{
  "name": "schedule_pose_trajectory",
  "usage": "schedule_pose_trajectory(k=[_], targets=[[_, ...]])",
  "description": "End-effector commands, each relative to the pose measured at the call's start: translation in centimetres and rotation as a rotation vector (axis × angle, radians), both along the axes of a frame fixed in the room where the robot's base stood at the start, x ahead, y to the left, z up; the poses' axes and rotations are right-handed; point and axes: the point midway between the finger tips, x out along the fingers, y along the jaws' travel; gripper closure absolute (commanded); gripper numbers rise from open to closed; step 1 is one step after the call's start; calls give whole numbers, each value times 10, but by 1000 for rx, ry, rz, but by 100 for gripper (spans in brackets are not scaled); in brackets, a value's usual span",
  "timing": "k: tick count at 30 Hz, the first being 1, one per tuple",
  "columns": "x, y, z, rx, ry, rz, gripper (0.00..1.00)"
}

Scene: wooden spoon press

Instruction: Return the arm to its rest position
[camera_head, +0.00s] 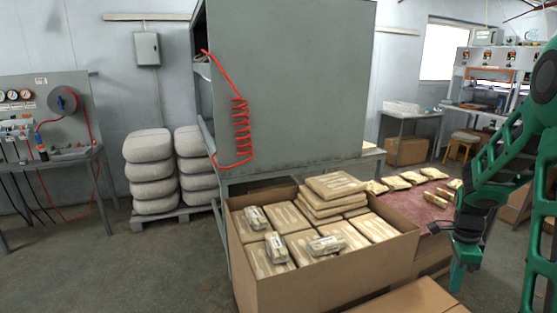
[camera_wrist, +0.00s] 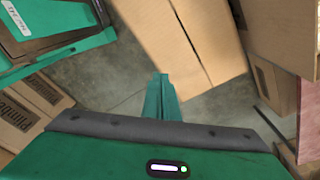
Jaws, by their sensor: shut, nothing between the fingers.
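My gripper (camera_head: 457,276) hangs at the right of the head view, in front of the red-topped table and right of the large open carton. Its green fingers point down and are shut with nothing between them. In the wrist view the closed fingers (camera_wrist: 162,98) show at the centre, above bare concrete floor. My green arm runs up the right edge of the head view and is partly cut off there.
The open carton (camera_head: 340,285) holds several packed bundles. A closed cardboard box (camera_wrist: 190,40) lies close to the fingers. A red-topped table (camera_head: 408,207) bears several small packs. A grey cabinet (camera_head: 290,90) stands behind. Floor (camera_head: 130,260) at left is clear.

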Motion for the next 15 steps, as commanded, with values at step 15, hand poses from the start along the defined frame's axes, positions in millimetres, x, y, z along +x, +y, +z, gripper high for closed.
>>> schedule_pose_trajectory(k=[15], targets=[[-131,56,111,43,45,760,100]])
